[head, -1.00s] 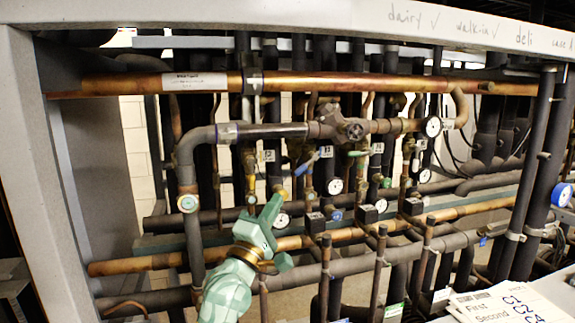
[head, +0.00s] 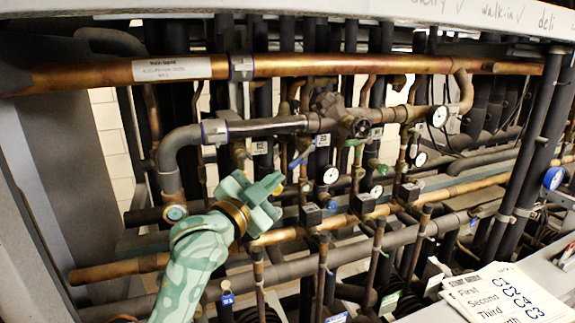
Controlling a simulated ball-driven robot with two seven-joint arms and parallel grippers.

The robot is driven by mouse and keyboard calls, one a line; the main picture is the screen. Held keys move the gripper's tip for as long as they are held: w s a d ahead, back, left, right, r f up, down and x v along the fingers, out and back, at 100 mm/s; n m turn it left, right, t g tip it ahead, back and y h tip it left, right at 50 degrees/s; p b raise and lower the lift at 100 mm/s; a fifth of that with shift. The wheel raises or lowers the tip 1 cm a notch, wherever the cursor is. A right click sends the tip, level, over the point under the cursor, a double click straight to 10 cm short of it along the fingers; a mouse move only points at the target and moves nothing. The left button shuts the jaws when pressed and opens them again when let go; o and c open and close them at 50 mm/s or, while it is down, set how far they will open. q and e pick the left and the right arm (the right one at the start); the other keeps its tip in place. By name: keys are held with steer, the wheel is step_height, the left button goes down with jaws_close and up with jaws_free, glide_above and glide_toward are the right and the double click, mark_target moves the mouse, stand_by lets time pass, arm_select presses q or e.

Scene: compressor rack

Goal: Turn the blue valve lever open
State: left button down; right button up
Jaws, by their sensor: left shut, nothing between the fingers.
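The blue valve lever (head: 301,157) is small and slants from lower left to upper right on a valve in the middle of the pipe rack. My left gripper (head: 272,188), pale green with a brass-coloured wrist ring, is in front of the pipes, below and left of the lever in the picture. Its fingers are shut with nothing between them. It looks apart from the lever, though the depth gap is hard to tell. My right gripper is not in view.
A thick copper pipe (head: 290,65) crosses above, and a dark valve body (head: 345,118) sits above right of the lever. Round gauges (head: 330,175) and several vertical pipes crowd the area. Papers (head: 505,293) lie at lower right.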

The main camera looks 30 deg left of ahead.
arm_select(q)
steer(key=p, duration=0.2)
glide_toward(298, 161)
step_height(298, 161, up, 3)
steer(key=w+d, duration=0.2)
steer(key=w, duration=0.1)
steer(key=shift+w+a+f, duration=0.3)
steer(key=shift+w+f, duration=0.1)
steer(key=shift+w, duration=0.15)
steer(key=shift+w+a+f, duration=0.3)
steer(key=shift+w+f, duration=0.1)
steer(key=shift+w, duration=0.2)
steer(key=shift+w+a+f, duration=0.25)
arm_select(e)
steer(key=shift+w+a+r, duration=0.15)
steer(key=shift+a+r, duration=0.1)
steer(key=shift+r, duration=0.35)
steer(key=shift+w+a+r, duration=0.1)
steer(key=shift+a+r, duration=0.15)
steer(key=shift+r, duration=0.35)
arm_select(q)
steer(key=shift+d, duration=0.1)
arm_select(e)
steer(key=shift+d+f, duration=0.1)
